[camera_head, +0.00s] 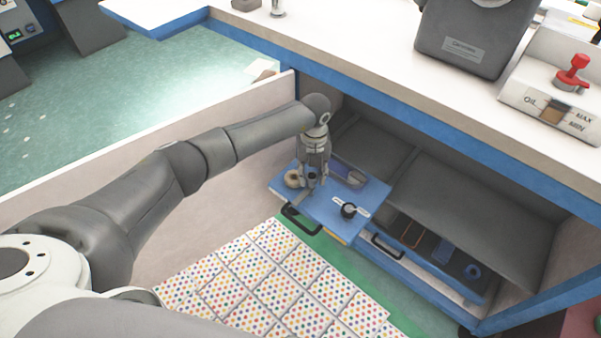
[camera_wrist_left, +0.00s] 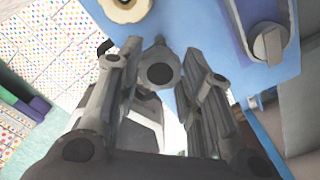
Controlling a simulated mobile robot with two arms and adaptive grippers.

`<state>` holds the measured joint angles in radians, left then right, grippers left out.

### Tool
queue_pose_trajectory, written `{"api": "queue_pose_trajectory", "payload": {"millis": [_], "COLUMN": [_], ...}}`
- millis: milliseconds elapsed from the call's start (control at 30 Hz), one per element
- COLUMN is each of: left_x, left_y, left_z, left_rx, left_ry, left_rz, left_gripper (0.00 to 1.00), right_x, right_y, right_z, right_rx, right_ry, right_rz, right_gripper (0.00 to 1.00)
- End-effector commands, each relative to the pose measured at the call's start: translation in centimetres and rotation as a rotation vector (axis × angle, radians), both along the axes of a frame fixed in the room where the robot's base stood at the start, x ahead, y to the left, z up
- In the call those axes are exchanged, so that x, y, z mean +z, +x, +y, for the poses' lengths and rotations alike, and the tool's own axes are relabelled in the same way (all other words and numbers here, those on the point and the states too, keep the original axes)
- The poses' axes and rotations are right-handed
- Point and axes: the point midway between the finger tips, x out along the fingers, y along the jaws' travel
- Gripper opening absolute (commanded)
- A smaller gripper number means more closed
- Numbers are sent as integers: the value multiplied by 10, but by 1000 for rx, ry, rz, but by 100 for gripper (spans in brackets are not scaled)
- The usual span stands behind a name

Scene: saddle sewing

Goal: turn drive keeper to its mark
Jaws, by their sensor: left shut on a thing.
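A blue panel (camera_head: 327,212) sticks out below the white worktop, with fittings on top. A grey lobed knob (camera_wrist_left: 160,70) with a dark centre lies between the fingers of my left gripper (camera_wrist_left: 163,62) in the left wrist view; I take it for the drive keeper. My left gripper (camera_head: 311,186) points down at the panel in the head view, shut on this knob and largely hiding it. A cream round knob (camera_head: 293,179) sits just left of the gripper. A black knob (camera_head: 348,210) with a white label stands nearer the panel's front right. I cannot make out the mark. My right gripper is not in view.
A black handle (camera_head: 300,222) is on the panel's front edge. A lower blue drawer (camera_head: 440,268) holds dark parts. The white worktop (camera_head: 400,75) overhangs behind, and a pale partition (camera_head: 190,155) stands left. Dotted sheets (camera_head: 270,280) lie in front.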

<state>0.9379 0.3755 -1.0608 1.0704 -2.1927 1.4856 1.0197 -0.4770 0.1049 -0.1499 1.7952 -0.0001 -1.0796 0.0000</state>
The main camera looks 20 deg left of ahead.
Motion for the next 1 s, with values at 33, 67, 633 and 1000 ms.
{"api": "queue_pose_trajectory", "payload": {"millis": [33, 67, 633, 1000], "left_x": [1, 1, 1, 3], "left_y": [2, 2, 2, 2], "left_z": [-1, -2, -3, -4], "left_rx": [4, 6, 8, 7], "left_ry": [1, 1, 1, 0], "left_rz": [-3, -3, -2, -1], "left_gripper": [0, 0, 54, 56], "right_x": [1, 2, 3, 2], "right_y": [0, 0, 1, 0], "right_z": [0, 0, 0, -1], "right_rx": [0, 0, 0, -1], "right_ry": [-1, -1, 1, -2], "right_rz": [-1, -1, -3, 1], "right_gripper": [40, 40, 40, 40]}}
